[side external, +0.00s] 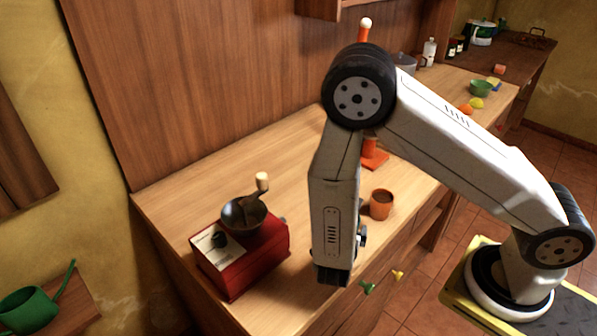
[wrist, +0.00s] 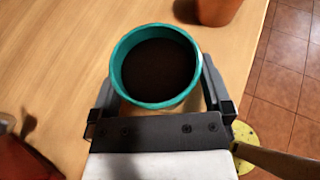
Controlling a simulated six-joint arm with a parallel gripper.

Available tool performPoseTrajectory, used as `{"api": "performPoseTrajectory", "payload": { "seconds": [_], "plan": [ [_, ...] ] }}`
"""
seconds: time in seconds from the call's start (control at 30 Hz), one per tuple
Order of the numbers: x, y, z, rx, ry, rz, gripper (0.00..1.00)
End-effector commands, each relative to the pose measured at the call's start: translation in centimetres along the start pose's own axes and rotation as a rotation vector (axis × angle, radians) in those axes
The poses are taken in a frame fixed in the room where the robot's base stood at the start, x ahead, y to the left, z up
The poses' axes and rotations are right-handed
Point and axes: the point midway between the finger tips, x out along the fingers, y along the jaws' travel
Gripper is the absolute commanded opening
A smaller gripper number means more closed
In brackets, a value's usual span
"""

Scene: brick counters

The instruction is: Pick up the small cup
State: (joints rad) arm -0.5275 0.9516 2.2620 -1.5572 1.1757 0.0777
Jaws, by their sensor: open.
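A teal-rimmed small cup (wrist: 118,72) with a dark inside stands on the wooden counter in the wrist view. My gripper (wrist: 160,82) is open, with one finger on the left side of the cup and one on the right. I cannot tell whether the fingers touch it. In the side view my gripper (side external: 345,265) points down over the counter's front part, and my arm hides the teal cup. An orange-brown cup (side external: 381,205) stands to the right of my arm; its lower part also shows at the top of the wrist view (wrist: 218,10).
A red coffee grinder (side external: 245,262) stands on the counter (side external: 300,150) to the left of my gripper; a dark red shape shows at lower left in the wrist view. A red-orange stand (side external: 375,158) is behind the arm. Green (side external: 367,287) and yellow (side external: 398,275) knobs stick out in front.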

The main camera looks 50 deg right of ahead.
Motion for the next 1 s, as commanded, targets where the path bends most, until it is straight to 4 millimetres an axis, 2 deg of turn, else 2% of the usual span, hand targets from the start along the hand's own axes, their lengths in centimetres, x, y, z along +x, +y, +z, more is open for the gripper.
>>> {"api": "performPoseTrajectory", "payload": {
  "seconds": [0.53,0.7,0.8,1.0],
  "plan": [
    [0.11,0.02,0.0,0.0,0.0,0.001,1.0],
    [0.11,0.02,0.0,0.0,0.0,0.001,0.46],
    [0.11,0.02,0.0,0.0,0.0,0.001,0.17],
    [0.11,0.02,0.01,0.0,0.0,0.001,0.17]
  ]
}}
